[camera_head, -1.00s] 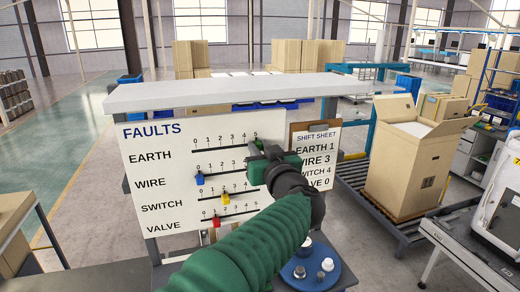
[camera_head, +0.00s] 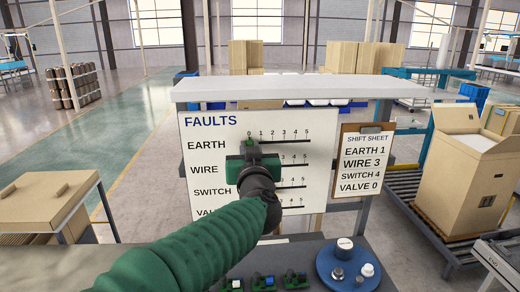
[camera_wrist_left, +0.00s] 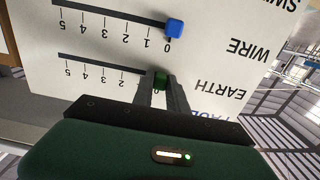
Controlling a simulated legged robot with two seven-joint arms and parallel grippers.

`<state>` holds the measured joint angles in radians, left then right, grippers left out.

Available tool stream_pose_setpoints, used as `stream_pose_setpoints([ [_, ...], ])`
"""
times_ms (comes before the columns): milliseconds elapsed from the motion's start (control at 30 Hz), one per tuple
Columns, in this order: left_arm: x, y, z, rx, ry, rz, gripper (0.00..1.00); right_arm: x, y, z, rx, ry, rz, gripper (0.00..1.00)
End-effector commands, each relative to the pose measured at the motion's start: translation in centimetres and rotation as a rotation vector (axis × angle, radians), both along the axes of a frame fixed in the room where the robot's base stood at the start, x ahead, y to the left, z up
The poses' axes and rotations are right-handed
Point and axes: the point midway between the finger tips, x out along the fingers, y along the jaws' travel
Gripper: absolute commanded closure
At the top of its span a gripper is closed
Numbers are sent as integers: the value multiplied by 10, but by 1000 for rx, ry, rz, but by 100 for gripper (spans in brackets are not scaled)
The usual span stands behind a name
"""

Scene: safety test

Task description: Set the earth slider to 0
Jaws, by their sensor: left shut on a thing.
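The white FAULTS board (camera_head: 225,130) stands ahead with horizontal slots for EARTH, WIRE, SWITCH and VALVE. My left gripper (camera_head: 250,146) is at the left, 0 end of the EARTH row. In the left wrist view, which shows the board upside down, its fingers (camera_wrist_left: 160,90) are shut on the green earth slider knob (camera_wrist_left: 160,77). The knob sits at the 0 end of its slot, and the fingers partly cover the 0. The blue wire slider (camera_wrist_left: 175,26) is at 0. In the head view my gripper and arm hide the lower sliders. My right gripper is not in view.
A clipboard (camera_head: 367,165) reads EARTH 1, WIRE 3, SWITCH 4, VALVE 0. A grey shelf (camera_head: 300,88) tops the board. Below are a round blue tray (camera_head: 330,270) with knobs and several small green-and-blue parts (camera_head: 264,281). An open carton (camera_head: 465,180) stands right.

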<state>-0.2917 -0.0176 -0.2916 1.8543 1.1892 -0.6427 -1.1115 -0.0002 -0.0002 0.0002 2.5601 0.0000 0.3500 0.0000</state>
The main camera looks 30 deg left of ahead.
Motion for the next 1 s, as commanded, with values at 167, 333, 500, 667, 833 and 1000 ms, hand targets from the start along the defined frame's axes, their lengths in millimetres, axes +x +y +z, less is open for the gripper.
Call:
stream_pose_setpoints([
  [167, -1, 3, -2, -1, 3, 4, 100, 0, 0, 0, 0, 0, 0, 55],
  [333, -2, 3, -2, 0, 2, 4, 74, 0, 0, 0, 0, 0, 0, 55],
  [500, 0, 4, -1, 0, 2, 4, 60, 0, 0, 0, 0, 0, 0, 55],
  [667, 2, 4, -2, 0, 4, 4, 60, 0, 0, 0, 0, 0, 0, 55],
  [833, -4, -2, -1, -2, 2, 2, 60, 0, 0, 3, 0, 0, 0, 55],
  [1000, -38, -22, 4, -2, 0, 0, 60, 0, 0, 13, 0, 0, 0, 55],
])
